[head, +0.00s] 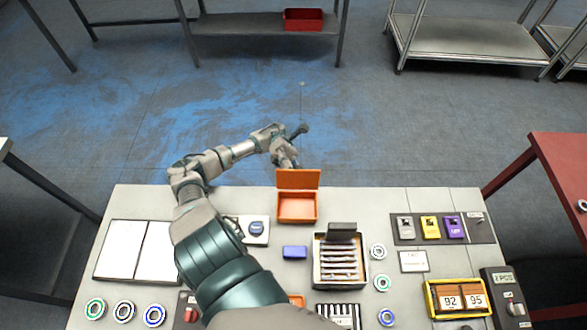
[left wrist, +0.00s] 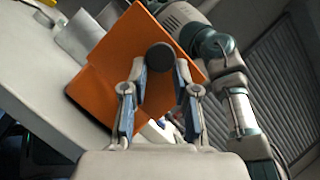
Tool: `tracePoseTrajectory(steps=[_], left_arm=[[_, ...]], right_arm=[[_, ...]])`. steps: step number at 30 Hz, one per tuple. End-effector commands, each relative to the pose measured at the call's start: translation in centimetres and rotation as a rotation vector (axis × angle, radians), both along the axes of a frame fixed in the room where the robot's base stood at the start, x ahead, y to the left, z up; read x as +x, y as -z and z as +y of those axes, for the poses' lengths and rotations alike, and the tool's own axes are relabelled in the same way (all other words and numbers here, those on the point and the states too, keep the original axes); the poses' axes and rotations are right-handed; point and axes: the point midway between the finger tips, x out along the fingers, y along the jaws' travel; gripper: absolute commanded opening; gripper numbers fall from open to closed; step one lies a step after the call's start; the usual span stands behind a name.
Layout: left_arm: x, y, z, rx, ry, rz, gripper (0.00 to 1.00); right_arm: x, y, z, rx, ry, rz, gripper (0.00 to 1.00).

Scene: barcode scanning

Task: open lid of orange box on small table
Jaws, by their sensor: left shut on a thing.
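The orange box (head: 297,208) sits at the back edge of the small table. Its lid (head: 298,179) is raised and stands about upright at the back of the box, so the inside shows. My left gripper (head: 288,161) is behind the lid, its fingertips partly hidden there. In the left wrist view the orange lid (left wrist: 112,82) fills the middle, and a dark round knob (left wrist: 160,57) shows in front of it. My left gripper's fingers (left wrist: 160,75) stand on both sides of the knob and are shut on it. My right gripper is not in view.
A blue block (head: 295,252) and a rack of slides (head: 340,262) lie in front of the box. Several ring-shaped items (head: 125,312), switches (head: 430,228) and a number display (head: 460,298) crowd the table (head: 355,205).

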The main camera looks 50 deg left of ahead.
Motion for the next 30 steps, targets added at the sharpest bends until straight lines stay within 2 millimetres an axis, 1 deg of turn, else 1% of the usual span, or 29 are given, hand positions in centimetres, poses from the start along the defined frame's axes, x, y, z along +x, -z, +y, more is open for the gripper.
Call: tracePoseTrajectory(steps=[6, 7, 8, 9, 10, 20, 23, 30], left_arm=[[0.0, -0.1, -0.1, 0.001, 0.0, -0.002, 0.0], [0.0, -0.1, -0.1, 0.001, 0.0, -0.002, 0.34], [0.0, -0.1, -0.2, 0.001, 0.0, -0.002, 0.41], [0.0, -0.1, -0.2, 0.001, 0.0, -0.002, 0.51], [0.0, -0.1, -0.2, 0.001, 0.0, -0.002, 0.55], [0.0, -0.3, -0.1, 0.003, 0.001, -0.002, 0.55], [0.0, -1.4, -0.1, 0.003, 0.0, -0.005, 0.55], [0.0, -6.3, -0.1, 0.003, 0.002, -0.004, 0.55]], right_arm=[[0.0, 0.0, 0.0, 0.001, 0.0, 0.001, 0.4], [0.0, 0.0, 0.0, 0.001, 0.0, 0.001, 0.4], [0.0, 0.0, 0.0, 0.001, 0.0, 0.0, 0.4], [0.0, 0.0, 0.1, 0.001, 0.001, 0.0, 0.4], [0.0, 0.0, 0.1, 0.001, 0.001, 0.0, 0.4], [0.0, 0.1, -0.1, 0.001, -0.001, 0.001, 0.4], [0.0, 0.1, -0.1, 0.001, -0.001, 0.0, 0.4], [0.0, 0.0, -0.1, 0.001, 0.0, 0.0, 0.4]])
